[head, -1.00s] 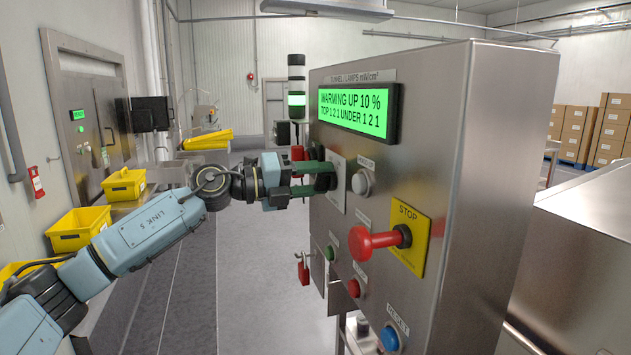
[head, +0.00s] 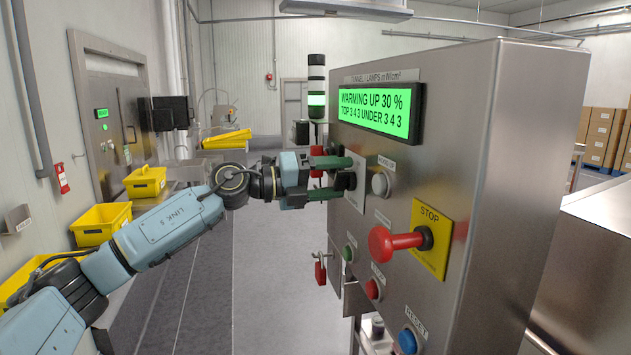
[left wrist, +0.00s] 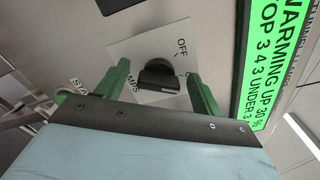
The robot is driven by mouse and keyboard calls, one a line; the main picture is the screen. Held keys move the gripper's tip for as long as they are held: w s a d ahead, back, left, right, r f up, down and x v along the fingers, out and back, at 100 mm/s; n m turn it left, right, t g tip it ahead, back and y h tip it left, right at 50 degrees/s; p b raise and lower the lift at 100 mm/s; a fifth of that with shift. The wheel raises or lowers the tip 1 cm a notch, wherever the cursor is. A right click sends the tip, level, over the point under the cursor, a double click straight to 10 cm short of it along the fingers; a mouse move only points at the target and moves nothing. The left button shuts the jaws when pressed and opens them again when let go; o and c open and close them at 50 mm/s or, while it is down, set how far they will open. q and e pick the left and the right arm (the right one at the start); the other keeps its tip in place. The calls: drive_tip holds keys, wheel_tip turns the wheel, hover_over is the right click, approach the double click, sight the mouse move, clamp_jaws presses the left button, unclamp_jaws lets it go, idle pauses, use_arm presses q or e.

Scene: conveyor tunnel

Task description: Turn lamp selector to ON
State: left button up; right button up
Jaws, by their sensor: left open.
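The lamp selector is a black knob (left wrist: 158,75) on a pale square plate (left wrist: 125,50) marked OFF and LAMPS. Another label by the right finger is partly covered. Which mark the knob points to is hard to tell. In the head view the selector (head: 349,181) is partly hidden by my fingers. My left gripper (head: 338,178) is open, its green fingers at the panel face on either side of the knob, with gaps visible in the left wrist view. The green display (head: 378,109) reads WARMING UP 30 %, TOP 3 4 3 UNDER 3 4 3. My right gripper is out of view.
A red STOP knob (head: 394,243) on a yellow plate sticks out from the panel. A grey button (head: 380,184) is close right of the selector. Green (head: 348,253), red (head: 373,289) and blue (head: 408,341) buttons sit lower. A red padlock (head: 320,271) hangs at the panel's left edge.

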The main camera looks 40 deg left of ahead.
use_arm(q)
drive_tip(key=b+v, duration=1.1)
drive_tip(key=v, duration=0.2)
